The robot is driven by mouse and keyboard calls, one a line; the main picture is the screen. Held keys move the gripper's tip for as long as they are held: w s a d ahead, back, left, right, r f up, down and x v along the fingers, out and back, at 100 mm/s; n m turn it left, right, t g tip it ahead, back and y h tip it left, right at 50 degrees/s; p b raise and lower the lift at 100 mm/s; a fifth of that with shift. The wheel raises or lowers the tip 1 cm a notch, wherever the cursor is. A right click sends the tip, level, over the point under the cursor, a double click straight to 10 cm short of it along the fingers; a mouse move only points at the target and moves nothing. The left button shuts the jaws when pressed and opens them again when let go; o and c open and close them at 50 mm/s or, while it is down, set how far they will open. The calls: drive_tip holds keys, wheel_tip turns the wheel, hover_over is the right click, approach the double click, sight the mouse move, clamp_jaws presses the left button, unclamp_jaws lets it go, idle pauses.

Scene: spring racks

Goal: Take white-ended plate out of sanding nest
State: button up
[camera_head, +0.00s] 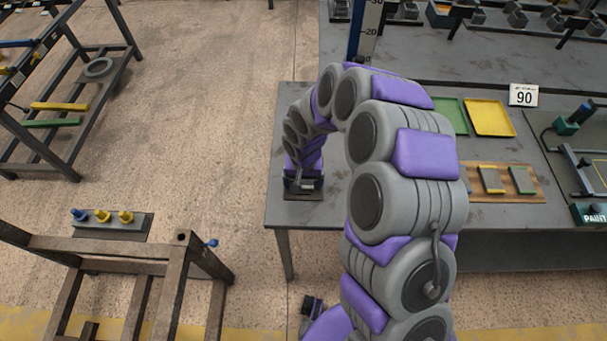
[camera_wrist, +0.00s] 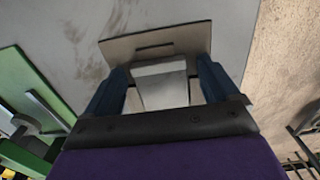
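My gripper (camera_head: 303,172) points down at the near left corner of the grey table, over a small dark fixture (camera_head: 303,194), which looks like the sanding nest. In the wrist view my gripper (camera_wrist: 163,82) has its two dark blue fingers apart, one on each side of a pale white-grey piece (camera_wrist: 162,84), which looks like the plate's white end. Narrow gaps seem to show beside it, and I see no clear contact. The nest's flat base (camera_wrist: 155,42) with a dark slot lies beyond it. The plate's lower part is hidden.
To the right on the table are a green tray (camera_head: 452,116), a yellow tray (camera_head: 490,118), a "90" sign (camera_head: 523,95) and a wooden board (camera_head: 502,183) with yellow and green plates. A paint station (camera_head: 590,213) is at far right. Racks stand left, with open floor between.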

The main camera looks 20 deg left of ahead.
drive_tip(key=c, duration=1.1)
drive_tip(key=shift+r, duration=0.15)
